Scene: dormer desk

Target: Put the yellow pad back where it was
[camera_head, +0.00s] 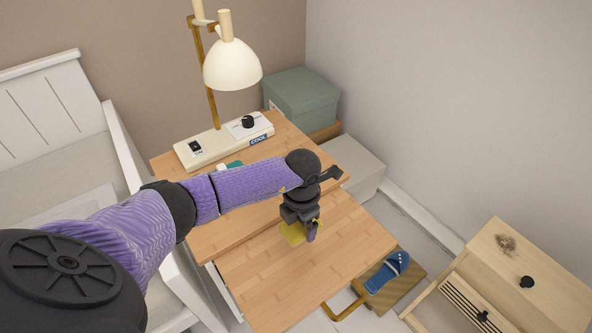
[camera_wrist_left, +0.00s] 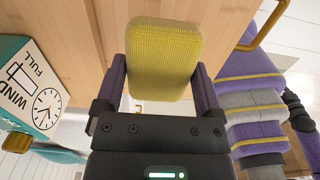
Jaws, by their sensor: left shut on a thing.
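The yellow pad (camera_head: 291,233) shows partly in the head view, behind and below my left gripper (camera_head: 308,228). In the left wrist view the pad (camera_wrist_left: 165,55) is a rounded block with a mesh-like yellow face, between the two purple fingers of my left gripper (camera_wrist_left: 162,85). The gripper is shut on it. The pad is over the front wooden surface (camera_head: 300,285) of the desk; whether it touches the wood I cannot tell. My right gripper is in neither view.
A cream lamp (camera_head: 232,66) stands on a base (camera_head: 225,140) at the desk's back. Beside it lies a partly hidden teal item (camera_head: 235,164). A teal box with a dial (camera_wrist_left: 40,95) shows in the wrist view. A blue slipper (camera_head: 388,272) and drawer unit (camera_head: 530,265) are right.

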